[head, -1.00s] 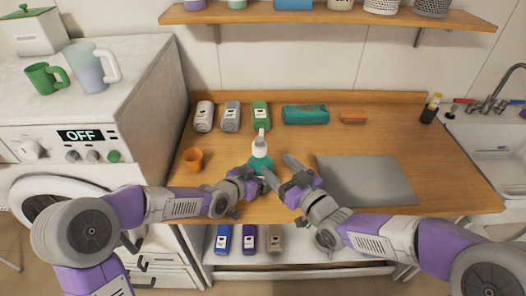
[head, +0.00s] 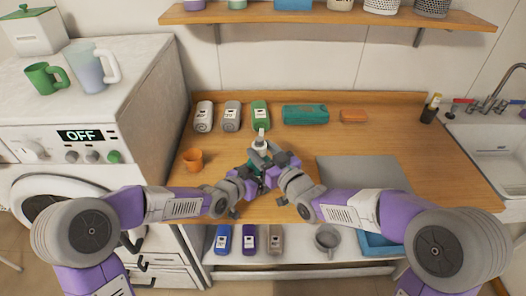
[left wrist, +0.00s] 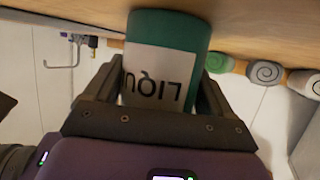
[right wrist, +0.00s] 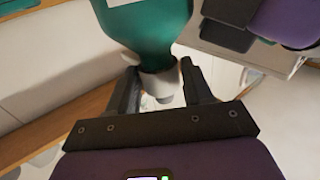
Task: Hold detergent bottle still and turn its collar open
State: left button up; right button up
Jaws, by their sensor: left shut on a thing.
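The detergent bottle (head: 254,162) is teal with a white collar and nozzle (head: 260,145), upright near the counter's front. In the left wrist view its body (left wrist: 168,28) has a pale label with dark letters. My left gripper (left wrist: 155,85) is shut on the body, one finger each side. In the right wrist view my right gripper (right wrist: 162,85) is open, with its fingers on either side of the white collar (right wrist: 165,78), below the teal body (right wrist: 150,30) in the picture. I cannot tell whether those fingers touch it. In the head view the grippers hide much of the bottle.
An orange cup (head: 193,160) stands left of the bottle. A grey mat (head: 365,175) lies to the right, beside my right arm. Counter between is clear.

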grip_shut()
